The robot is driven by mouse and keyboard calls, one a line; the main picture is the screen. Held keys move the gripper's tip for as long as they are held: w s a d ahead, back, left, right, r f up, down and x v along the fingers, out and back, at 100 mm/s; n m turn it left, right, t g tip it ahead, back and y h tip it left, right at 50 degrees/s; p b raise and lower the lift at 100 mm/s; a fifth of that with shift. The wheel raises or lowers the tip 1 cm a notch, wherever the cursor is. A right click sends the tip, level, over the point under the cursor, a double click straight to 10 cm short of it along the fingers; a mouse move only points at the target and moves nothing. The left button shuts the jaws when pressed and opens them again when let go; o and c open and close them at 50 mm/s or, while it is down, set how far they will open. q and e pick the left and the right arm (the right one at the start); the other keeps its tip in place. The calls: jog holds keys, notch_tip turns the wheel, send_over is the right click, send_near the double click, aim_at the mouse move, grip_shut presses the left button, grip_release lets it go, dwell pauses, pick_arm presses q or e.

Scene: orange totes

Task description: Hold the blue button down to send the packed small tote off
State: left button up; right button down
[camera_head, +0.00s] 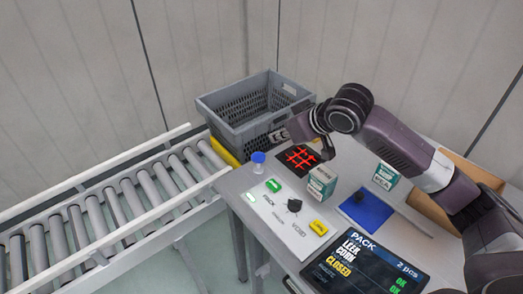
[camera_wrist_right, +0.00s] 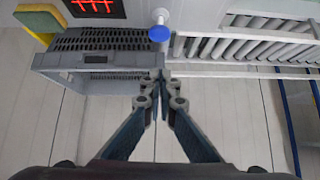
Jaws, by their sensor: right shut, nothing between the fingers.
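The blue button (camera_head: 258,157) is a round blue cap on a pale post at the left corner of the table. It also shows in the right wrist view (camera_wrist_right: 159,34), upper middle. My right gripper (camera_head: 277,136) is shut and empty, in front of the grey crate and a little above and right of the button. Its fingertips (camera_wrist_right: 158,82) point towards the button in the wrist view, with a visible gap between them. No packed small tote is recognisable. My left gripper is not in view.
An open grey crate (camera_head: 222,117) stands behind the button. An empty roller conveyor (camera_head: 115,212) runs left. The table holds a red-lit pad (camera_head: 297,158), a control panel (camera_head: 286,226), small boxes (camera_head: 321,182), a blue mat (camera_head: 367,211) and a screen reading CLOSED (camera_head: 365,267).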

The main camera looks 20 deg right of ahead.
jog(key=p, duration=0.2)
send_over(256, 154)
jog(key=s+d, duration=0.1)
jog(key=s, duration=0.2)
notch_tip(256, 154, down, 6)
jog(key=shift+f, duration=0.25)
notch_tip(256, 154, down, 4)
jog(key=shift+w+r+p, duration=0.15)
jog(key=shift+r+p, duration=0.05)
jog(key=shift+p, duration=0.25)
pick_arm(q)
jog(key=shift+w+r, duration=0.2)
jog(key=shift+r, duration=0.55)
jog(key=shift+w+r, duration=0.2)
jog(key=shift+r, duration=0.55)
pick_arm(e)
jog(key=shift+f, duration=0.6)
